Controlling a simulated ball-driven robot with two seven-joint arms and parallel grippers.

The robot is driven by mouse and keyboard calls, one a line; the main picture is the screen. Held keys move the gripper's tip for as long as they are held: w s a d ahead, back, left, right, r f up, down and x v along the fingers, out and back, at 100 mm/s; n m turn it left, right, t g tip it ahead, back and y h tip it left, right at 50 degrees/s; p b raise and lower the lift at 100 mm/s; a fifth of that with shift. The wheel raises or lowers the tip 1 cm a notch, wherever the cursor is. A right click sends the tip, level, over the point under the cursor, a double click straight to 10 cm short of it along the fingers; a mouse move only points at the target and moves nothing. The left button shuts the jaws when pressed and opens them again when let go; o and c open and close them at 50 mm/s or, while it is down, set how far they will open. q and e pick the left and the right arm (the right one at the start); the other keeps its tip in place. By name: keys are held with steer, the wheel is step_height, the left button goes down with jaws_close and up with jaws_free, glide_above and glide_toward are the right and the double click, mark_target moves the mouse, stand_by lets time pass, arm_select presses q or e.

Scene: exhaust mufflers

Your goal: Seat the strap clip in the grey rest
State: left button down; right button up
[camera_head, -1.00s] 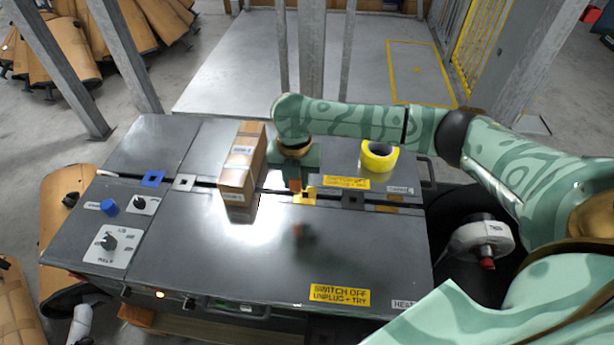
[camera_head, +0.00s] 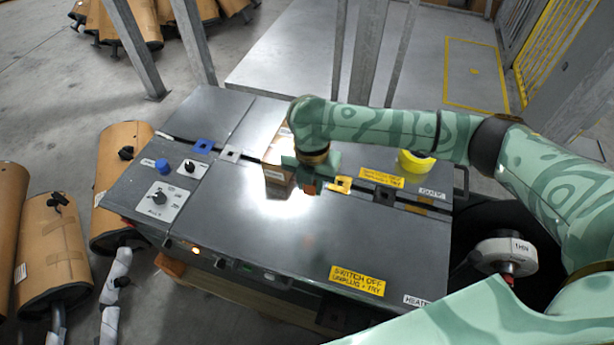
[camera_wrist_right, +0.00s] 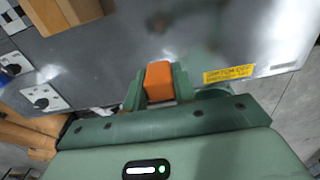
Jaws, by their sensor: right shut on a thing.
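My right gripper (camera_head: 311,184) is shut on an orange block, the strap clip (camera_head: 309,189), and holds it above the dark bench top, left of the yellow rest (camera_head: 341,184). The wrist view shows the orange clip (camera_wrist_right: 159,80) between the two green fingers. The light grey rest (camera_head: 230,153) is a small square with a dark centre, set along the bench's slot beside the blue rest (camera_head: 203,146), to the left of the gripper. A darker square (camera_head: 384,195) lies right of the yellow one. My left gripper is out of view.
A brown carton (camera_head: 276,158) stands on the bench between the gripper and the grey rest, partly hidden by my arm. A yellow tape roll (camera_head: 416,162) is at the back right. Knobs (camera_head: 160,197) are at the left.

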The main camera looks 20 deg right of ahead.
steer(key=shift+d+r+m, duration=0.15)
steer(key=shift+r+m, duration=0.35)
steer(key=shift+m, duration=0.1)
steer(key=s+d+r+m, duration=0.3)
steer(key=s+r+m, duration=0.2)
steer(key=m, duration=0.8)
steer(key=s+d+r+m, duration=0.3)
steer(key=s+r+m, duration=0.2)
steer(key=r+m, duration=0.4)
steer(key=m, duration=0.5)
steer(key=shift+s, duration=0.35)
steer(key=shift+w+a, duration=0.1)
steer(key=shift+a, duration=0.05)
